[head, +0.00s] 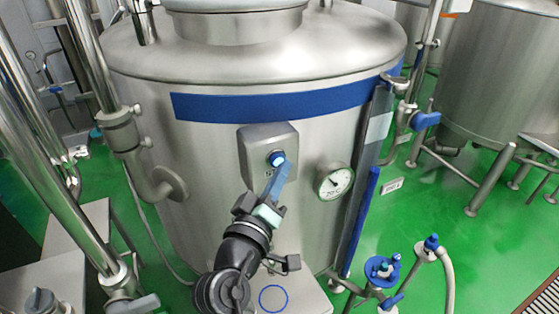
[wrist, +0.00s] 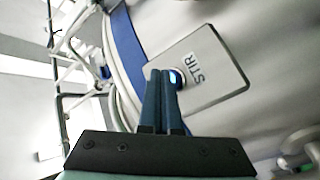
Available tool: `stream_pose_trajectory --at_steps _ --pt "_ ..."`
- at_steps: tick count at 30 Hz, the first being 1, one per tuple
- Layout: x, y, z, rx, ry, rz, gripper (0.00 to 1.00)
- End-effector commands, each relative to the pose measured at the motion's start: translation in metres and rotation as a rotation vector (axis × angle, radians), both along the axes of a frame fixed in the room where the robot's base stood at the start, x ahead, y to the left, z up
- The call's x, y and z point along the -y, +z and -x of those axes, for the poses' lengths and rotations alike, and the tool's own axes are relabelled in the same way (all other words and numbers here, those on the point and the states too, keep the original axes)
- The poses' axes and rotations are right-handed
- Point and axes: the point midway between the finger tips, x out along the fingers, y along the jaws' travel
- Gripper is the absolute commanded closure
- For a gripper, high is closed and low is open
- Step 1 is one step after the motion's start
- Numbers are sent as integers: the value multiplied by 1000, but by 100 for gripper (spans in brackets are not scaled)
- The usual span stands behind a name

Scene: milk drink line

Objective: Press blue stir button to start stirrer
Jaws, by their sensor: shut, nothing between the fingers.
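The blue stir button (head: 276,155) sits on a grey metal box (head: 255,143) on the front of the steel tank (head: 210,145). The button has a pale, bright centre. In the wrist view the button (wrist: 177,77) shows beside the label "STIR", partly hidden by a finger. My gripper (head: 282,165) has its blue fingers together, with nothing between them. The fingertips (wrist: 161,73) are right at the button's edge in both views. I cannot tell whether they touch it or whether it is pressed in.
A round gauge (head: 333,181) is on the tank to the right of the box. A blue band (head: 285,103) runs above it. Steel pipes (head: 75,190) stand at the left. Blue-handled valves (head: 382,268) stand at the lower right on the green floor (head: 450,220).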

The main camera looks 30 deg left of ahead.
Motion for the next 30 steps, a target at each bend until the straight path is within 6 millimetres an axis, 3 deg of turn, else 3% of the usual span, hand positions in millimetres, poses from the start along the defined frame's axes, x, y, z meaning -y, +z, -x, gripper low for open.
stream_pose_trajectory --at_steps 16,30 --pt "11 1 8 0 -1 1 100" --pt "48 1 36 -1 -2 0 100"
